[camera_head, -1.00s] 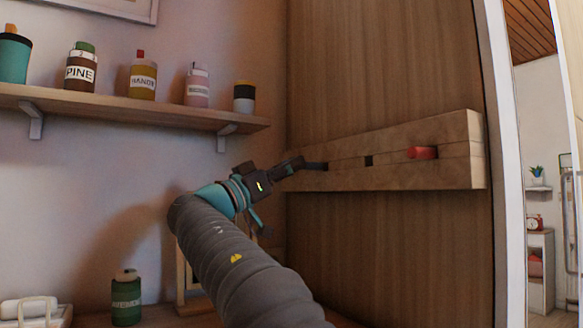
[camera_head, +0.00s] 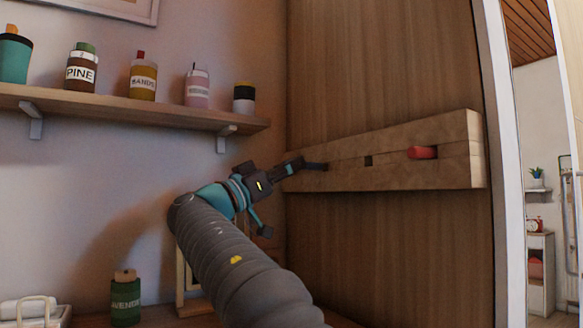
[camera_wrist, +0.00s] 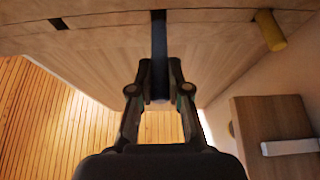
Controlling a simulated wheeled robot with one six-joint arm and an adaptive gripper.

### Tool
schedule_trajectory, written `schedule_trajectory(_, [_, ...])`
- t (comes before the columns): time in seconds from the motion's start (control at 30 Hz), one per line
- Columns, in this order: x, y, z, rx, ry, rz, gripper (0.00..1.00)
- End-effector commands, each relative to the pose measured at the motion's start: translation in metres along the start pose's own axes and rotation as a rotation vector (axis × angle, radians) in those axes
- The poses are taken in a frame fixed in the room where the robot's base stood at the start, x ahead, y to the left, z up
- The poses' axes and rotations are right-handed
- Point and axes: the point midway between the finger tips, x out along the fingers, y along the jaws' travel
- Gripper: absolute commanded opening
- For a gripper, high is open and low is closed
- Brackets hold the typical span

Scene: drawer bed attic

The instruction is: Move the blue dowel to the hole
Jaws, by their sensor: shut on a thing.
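My gripper (camera_head: 298,165) is at the left part of the wooden board (camera_head: 400,175). In the wrist view its fingers (camera_wrist: 160,75) are closed around a long dark bar (camera_wrist: 159,45), which looks like the blue dowel. The bar points at the board face; its far end meets the board there, and I cannot tell whether it is inside a hole. A dark square hole (camera_head: 368,160) is open in the middle of the board and also shows in the wrist view (camera_wrist: 59,24).
A red dowel (camera_head: 422,152) sticks out of the board at the right. A yellow dowel (camera_wrist: 270,30) sticks out on the bar's other side. A shelf (camera_head: 130,108) with several jars is at the left. A green bottle (camera_head: 125,305) stands below.

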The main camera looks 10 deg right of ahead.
Motion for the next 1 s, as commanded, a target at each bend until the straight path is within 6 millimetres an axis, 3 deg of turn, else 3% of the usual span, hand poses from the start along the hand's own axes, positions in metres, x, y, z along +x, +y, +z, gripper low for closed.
schedule_trajectory(1.0, [0.0093,-0.0001,0.0050,0.000,0.000,0.000,0.00])
